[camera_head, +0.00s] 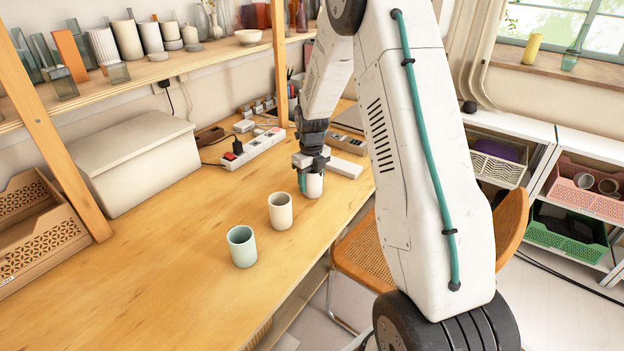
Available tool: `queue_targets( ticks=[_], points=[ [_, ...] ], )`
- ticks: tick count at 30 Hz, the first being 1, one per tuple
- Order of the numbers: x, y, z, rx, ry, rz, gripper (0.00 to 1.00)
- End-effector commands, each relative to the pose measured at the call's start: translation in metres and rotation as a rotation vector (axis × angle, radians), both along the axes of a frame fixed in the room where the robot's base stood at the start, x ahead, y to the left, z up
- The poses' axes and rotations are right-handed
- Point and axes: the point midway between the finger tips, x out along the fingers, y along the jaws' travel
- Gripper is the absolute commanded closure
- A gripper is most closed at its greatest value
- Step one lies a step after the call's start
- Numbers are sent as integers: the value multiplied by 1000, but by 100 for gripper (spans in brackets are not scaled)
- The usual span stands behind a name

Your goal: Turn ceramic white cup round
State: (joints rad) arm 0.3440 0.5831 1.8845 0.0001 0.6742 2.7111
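A white cup (315,187) stands on the wooden table (180,270), the farthest of three cups in a slanting row. My gripper (312,174) reaches down over it from above. One finger with a teal pad shows at the cup's left side; the other finger is not clearly seen. The cup's rim is hidden by my gripper, so I cannot tell whether the fingers touch it. A cream cup (280,212) and a pale green cup (242,247) stand upright nearer the front, apart from my gripper.
Power strips (254,149) lie behind the cups, and a white box (135,160) stands at the back left. A wooden crate (35,250) is at far left. A shelf post (280,70) rises at the back. A chair (375,250) is beyond the right table edge. The table's left-front is clear.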

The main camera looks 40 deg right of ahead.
Motion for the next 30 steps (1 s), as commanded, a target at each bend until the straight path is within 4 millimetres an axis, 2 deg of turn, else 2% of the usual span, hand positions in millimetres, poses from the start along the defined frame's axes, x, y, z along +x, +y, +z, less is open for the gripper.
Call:
queue_targets(
  ticks=[1, 3, 13, 24, 30],
  points=[
    [0, 0, 0, 0, 0, 0, 33],
    [0, 0, 0, 0, 0, 0, 18],
    [0, 0, 4, -1, -2, 0, 18],
    [1, 0, 62, -2, -3, 0, 18],
    [1, 0, 77, 0, -1, 0, 18]
  ],
)
